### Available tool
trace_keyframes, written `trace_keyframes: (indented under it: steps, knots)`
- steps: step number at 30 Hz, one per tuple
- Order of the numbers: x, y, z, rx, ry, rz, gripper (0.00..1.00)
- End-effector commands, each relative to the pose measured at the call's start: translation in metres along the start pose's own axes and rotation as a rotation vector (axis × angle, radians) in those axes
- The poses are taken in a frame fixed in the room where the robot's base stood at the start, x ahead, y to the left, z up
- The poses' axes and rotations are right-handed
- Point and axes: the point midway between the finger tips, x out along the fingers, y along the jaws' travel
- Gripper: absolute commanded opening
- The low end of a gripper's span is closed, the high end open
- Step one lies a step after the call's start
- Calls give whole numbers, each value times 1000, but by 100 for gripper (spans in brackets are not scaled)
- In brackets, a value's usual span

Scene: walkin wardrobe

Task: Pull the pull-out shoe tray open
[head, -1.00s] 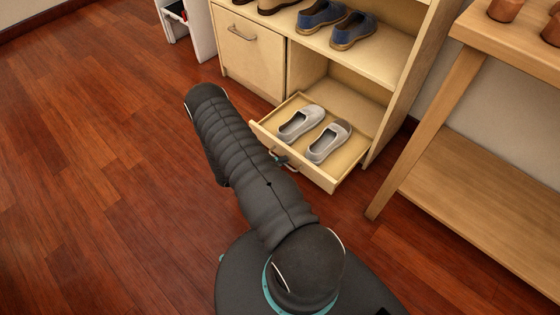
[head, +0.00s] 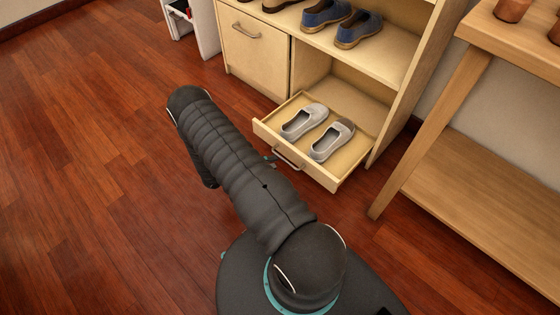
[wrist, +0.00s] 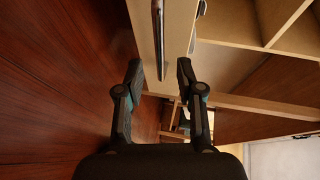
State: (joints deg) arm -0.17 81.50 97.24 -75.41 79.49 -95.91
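The pull-out shoe tray (head: 345,180) is at the bottom of the light wood shoe cabinet, drawn partly out, with a pair of grey shoes (head: 325,135) in it. My gripper (head: 270,161) is mostly hidden behind my arm; a fingertip shows just left of the handle. In the wrist view my gripper (wrist: 159,78) is open, its fingers apart with nothing held. The handle (wrist: 158,40) lies ahead, its near end between the fingertips in the picture. No grip on it is visible.
A closed cabinet door (head: 254,48) is left of the tray's bay, and blue shoes (head: 343,24) stand on the shelf above. A wooden bench (head: 480,190) stands close on the right. The wood floor (head: 90,170) at left is clear.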

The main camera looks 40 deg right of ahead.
Motion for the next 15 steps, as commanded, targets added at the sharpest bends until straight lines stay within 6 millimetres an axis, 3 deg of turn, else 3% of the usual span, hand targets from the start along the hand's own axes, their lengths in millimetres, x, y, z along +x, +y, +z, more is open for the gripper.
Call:
trace_keyframes:
  steps: [6, 15]
  knots:
    - [-41, 0, 0, 0, -2, 0, 37]
    - [-63, 0, 0, 1, 1, 1, 37]
